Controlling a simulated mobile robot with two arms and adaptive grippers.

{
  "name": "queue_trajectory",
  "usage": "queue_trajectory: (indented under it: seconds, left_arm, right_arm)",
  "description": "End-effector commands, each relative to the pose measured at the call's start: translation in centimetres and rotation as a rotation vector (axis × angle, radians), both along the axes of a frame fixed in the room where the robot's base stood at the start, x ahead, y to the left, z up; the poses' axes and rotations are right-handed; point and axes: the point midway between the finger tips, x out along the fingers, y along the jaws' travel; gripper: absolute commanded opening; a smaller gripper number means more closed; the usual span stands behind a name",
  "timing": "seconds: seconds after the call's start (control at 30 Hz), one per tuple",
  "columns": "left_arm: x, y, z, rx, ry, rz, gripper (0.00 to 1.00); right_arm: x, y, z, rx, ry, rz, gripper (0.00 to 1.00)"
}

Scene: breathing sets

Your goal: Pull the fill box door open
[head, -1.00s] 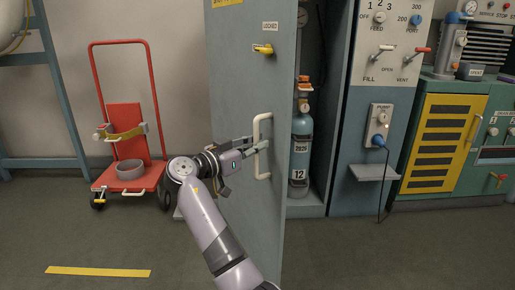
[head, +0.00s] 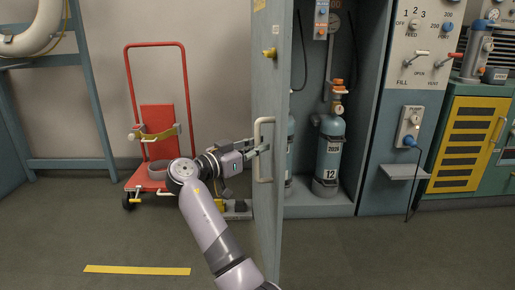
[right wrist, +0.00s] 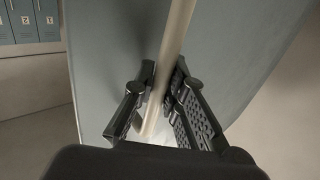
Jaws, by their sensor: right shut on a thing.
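The fill box door (head: 267,90) stands wide open in the head view, seen nearly edge-on, with its white bar handle (head: 257,135) on the left face. My right gripper (head: 262,150) is shut on the handle. In the right wrist view the handle (right wrist: 174,45) runs between the two black fingers (right wrist: 160,95), with the blue-grey door (right wrist: 235,50) behind. The fill box interior (head: 305,190) is exposed, with a blue cylinder (head: 329,150) marked 12 standing upright and a second one partly hidden behind the door edge. My left gripper is not seen.
A red hand cart (head: 158,150) stands by the wall to the left of my arm. The control panel with a small shelf (head: 404,172) and a yellow-fronted unit (head: 469,140) are at right. Floor (head: 100,235) at the front left is clear.

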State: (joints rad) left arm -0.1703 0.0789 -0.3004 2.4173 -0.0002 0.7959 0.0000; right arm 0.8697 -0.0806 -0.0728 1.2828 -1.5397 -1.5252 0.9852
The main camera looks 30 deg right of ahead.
Motion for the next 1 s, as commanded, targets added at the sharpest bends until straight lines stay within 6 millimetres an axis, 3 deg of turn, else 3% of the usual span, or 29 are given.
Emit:
queue_trajectory:
  seconds: [0.17, 0.2, 0.5, 0.83, 1.0]
  left_arm:
    - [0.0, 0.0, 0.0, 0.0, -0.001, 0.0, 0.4]
    - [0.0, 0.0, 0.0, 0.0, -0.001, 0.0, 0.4]
    - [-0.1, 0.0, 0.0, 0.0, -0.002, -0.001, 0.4]
    - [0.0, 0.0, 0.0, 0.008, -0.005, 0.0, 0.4]
    - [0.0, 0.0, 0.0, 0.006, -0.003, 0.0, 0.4]
  right_arm:
    - [-0.1, 0.1, -0.3, 0.008, 0.003, -0.004, 0.0]
    - [-0.1, 0.1, -0.3, 0.008, 0.003, -0.004, 0.15]
    - [-0.1, 0.1, -0.2, 0.005, 0.001, -0.002, 0.33]
    - [-0.1, 0.4, -0.1, 0.004, 0.001, 0.0, 0.33]
    - [-0.4, 2.8, -0.1, 0.005, 0.0, 0.003, 0.33]
